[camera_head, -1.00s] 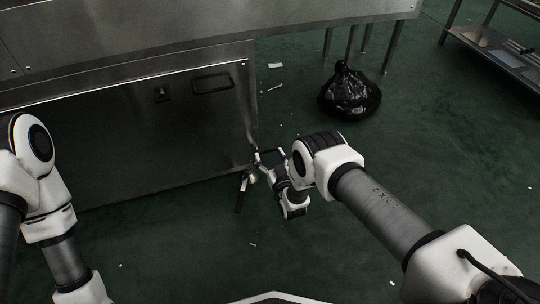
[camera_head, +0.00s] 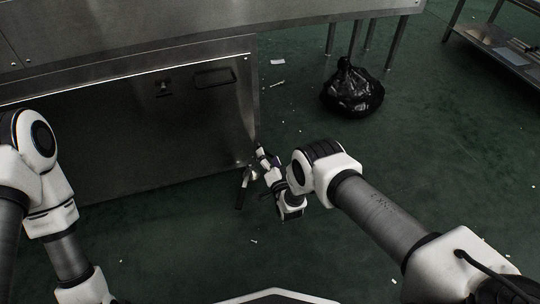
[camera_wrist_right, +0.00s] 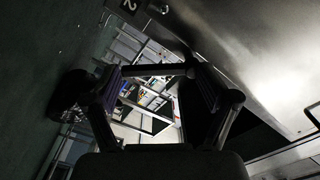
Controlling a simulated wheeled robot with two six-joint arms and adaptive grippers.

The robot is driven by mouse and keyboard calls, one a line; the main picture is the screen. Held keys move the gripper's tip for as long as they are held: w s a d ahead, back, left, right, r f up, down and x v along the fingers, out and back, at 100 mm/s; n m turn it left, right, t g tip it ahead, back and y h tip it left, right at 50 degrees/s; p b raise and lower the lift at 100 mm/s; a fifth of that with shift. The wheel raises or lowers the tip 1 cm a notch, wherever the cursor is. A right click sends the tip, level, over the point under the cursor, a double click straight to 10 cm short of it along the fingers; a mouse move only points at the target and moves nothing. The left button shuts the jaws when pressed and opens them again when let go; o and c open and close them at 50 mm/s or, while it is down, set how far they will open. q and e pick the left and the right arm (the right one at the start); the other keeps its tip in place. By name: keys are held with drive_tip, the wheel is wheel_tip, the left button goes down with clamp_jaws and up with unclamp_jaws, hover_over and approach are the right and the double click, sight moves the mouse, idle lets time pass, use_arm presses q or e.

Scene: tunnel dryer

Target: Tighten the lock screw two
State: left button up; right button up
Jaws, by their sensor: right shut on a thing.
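My right gripper (camera_head: 263,155) is at the lower right corner of the steel cabinet, small and partly hidden by my own wrist in the head view. In the right wrist view its two fingers (camera_wrist_right: 154,72) stand either side of a dark bar that spans between their tips. The bar looks like the handle of lock screw two, but its link to the screw cannot be made out. A plate marked "2" (camera_wrist_right: 129,5) shows at the top, near a small metal fitting (camera_wrist_right: 158,8). A dark lever (camera_head: 241,190) hangs beside the gripper. My left gripper is out of view.
The steel cabinet panel (camera_head: 130,140) fills the left, with a dark handle (camera_head: 214,77) and a latch (camera_head: 164,87). A black rubbish bag (camera_head: 352,88) lies on the green floor behind my right arm. A metal rack (camera_head: 500,50) stands far right.

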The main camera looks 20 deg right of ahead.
drive_tip(key=shift+w+a+f+m, duration=0.15)
drive_tip(key=shift+a+m, duration=0.1)
drive_tip(key=shift+m, duration=1.05)
drive_tip(key=shift+s+a+f+m, duration=0.1)
drive_tip(key=shift+a+m, duration=0.15)
drive_tip(key=shift+m, duration=1.05)
drive_tip(key=shift+w+a+f+m, duration=0.15)
drive_tip(key=shift+a+m, duration=0.1)
drive_tip(key=shift+m, duration=1.05)
drive_tip(key=shift+s, duration=0.1)
drive_tip(key=o, duration=1.5)
drive_tip(key=shift+f, duration=0.1)
drive_tip(key=shift+a+f, duration=0.15)
drive_tip(key=shift+a, duration=0.05)
drive_tip(key=shift+s, duration=0.1)
